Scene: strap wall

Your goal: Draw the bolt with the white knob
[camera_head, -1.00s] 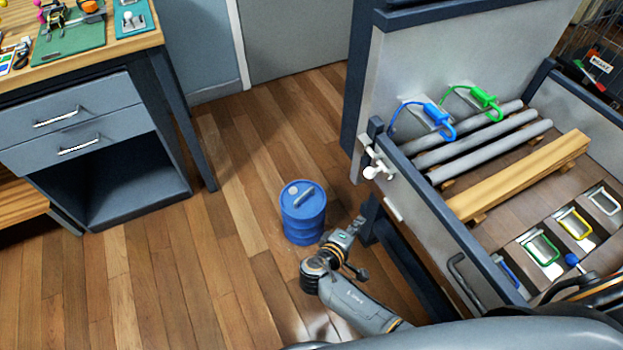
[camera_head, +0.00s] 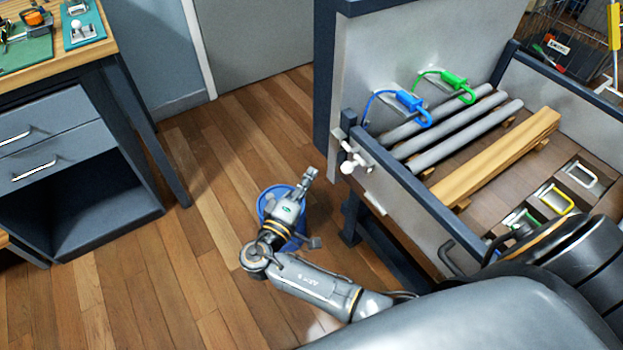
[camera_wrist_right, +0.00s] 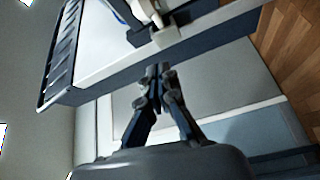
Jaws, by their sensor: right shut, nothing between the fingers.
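The bolt with the white knob (camera_head: 347,168) sits at the near left corner of the dark-railed frame, on its outer side. In the right wrist view a pale, blocky part of the bolt (camera_wrist_right: 165,37) shows at the top, ahead of the fingers. My right gripper (camera_head: 308,174) is shut and empty, a short way left of the knob in the head view and apart from it. Its closed fingertips (camera_wrist_right: 158,72) point toward the bolt in the wrist view. My left gripper is not in view.
A blue barrel (camera_head: 265,203) stands on the floor, partly hidden behind my right arm. The railed frame (camera_head: 415,185) holds grey bars, a wooden beam (camera_head: 500,155) and coloured handles. A workbench with drawers (camera_head: 60,130) stands left.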

